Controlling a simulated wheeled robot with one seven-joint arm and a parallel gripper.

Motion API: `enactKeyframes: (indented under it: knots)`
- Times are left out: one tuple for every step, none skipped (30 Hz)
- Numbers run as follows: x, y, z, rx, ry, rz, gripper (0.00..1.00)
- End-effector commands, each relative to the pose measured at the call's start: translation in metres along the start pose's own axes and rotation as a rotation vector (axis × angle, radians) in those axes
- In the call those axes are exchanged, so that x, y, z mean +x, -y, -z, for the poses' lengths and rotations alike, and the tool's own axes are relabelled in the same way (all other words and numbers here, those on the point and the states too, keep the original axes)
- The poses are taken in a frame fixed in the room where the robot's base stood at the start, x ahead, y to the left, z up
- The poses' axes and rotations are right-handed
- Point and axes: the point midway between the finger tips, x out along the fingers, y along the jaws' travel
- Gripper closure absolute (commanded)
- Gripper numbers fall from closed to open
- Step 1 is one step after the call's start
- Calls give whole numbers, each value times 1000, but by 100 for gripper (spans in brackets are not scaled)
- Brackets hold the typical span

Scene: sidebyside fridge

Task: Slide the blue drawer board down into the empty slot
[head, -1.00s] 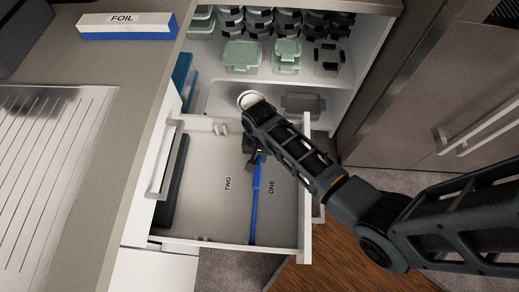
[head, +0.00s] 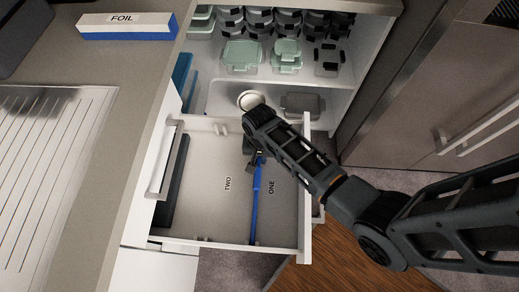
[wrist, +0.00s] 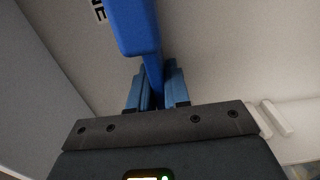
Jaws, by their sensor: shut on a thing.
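The blue drawer board (head: 256,205) is seen nearly edge-on inside the open white drawer (head: 205,195), between the floor labels TWO (head: 228,184) and ONE (head: 271,187). My gripper (head: 257,157) is shut on the board's far end. In the wrist view the board (wrist: 135,28) runs between the two fingers (wrist: 155,92). White paired guides (head: 221,129) stand on the drawer's back wall, left of the board, and also show in the wrist view (wrist: 275,118). I cannot tell whether the board touches the drawer floor.
A dark item (head: 172,182) lies along the drawer's left side. Behind the drawer are shelves with green containers (head: 242,55) and a grey container (head: 303,103). The counter with the foil box (head: 127,27) is at left, and a steel fridge front (head: 440,85) is at right.

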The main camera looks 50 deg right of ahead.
Motion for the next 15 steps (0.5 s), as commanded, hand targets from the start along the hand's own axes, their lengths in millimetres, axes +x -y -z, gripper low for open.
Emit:
enactKeyframes:
  knots:
    - [0, 0, 0, 0, 0, 0, 100]
    - [0, 0, 0, 0, 0, 0, 100]
    - [0, 0, 0, 0, 0, 0, 100]
    - [0, 0, 0, 0, 0, 0, 100]
    - [0, 0, 0, 0, 0, 0, 100]
    - [0, 0, 0, 0, 0, 0, 100]
    - [1, 0, 0, 0, 0, 0, 100]
    - [1, 0, 0, 0, 0, 0, 100]
    - [2, 0, 0, 0, 0, 0, 100]
    - [2, 0, 0, 0, 0, 0, 100]
    - [3, 0, 0, 0, 0, 0, 82]
    - [3, 0, 0, 0, 0, 0, 78]
    - [3, 0, 0, 0, 0, 0, 76]
    - [3, 0, 0, 0, 0, 0, 73]
    - [3, 0, 0, 0, 0, 0, 69]
